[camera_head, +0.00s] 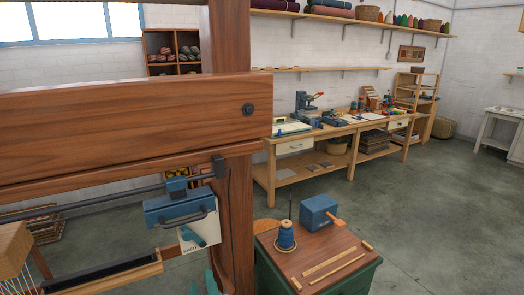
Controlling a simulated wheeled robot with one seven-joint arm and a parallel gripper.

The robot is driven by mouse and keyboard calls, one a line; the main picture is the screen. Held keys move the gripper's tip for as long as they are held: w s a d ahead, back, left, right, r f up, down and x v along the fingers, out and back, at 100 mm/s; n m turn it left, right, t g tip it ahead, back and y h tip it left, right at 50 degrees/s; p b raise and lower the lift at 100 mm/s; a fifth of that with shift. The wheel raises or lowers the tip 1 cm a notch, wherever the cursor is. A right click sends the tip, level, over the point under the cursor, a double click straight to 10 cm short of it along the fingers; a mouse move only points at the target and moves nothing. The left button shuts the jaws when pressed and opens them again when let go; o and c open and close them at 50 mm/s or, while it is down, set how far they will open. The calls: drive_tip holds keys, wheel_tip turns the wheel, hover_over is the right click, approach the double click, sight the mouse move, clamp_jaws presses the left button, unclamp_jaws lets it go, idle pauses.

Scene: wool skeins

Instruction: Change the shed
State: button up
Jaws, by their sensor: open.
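A large wooden loom fills the left of the head view, with a thick crossbeam (120,125) and an upright post (228,60). A dark rail (90,203) runs below the beam to a dark bracket by the post. A blue box (172,206) with a dark bar handle (190,219) hangs near the rail's right end. A pale plate with a teal piece (193,237) shows below it. Pale threads (14,284) under a wooden block (14,242) show at the lower left. Which part sets the shed, and its position, I cannot tell.
A green cabinet with a wooden top (318,250) stands right of the post, holding a blue yarn cone (286,237), a blue box with an orange handle (319,212) and wooden sticks. A long workbench (345,130) lines the back wall. The floor (440,220) at right is clear.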

drive_tip(key=s+d+f+m+h, duration=0.2)
drive_tip(key=s+d+f+m, duration=0.3)
drive_tip(key=s, duration=0.5)
drive_tip(key=s+d+f+m+h, duration=0.3)
drive_tip(key=s+d+f+m, duration=0.15)
drive_tip(key=s+f, duration=0.45)
drive_tip(key=s+d+r+m+g+h, duration=0.1)
drive_tip(key=s+d, duration=0.3)
drive_tip(key=s, duration=0.7)
drive_tip(key=s+d+r+m+g, duration=0.1)
drive_tip(key=s+d+m, duration=0.2)
drive_tip(key=s, duration=0.8)
drive_tip(key=shift+s+d+h, duration=0.15)
drive_tip(key=shift+d+h, duration=0.25)
drive_tip(key=shift+d, duration=0.4)
drive_tip(key=shift+c, duration=0.6)
drive_tip(key=shift+c, duration=1.2)
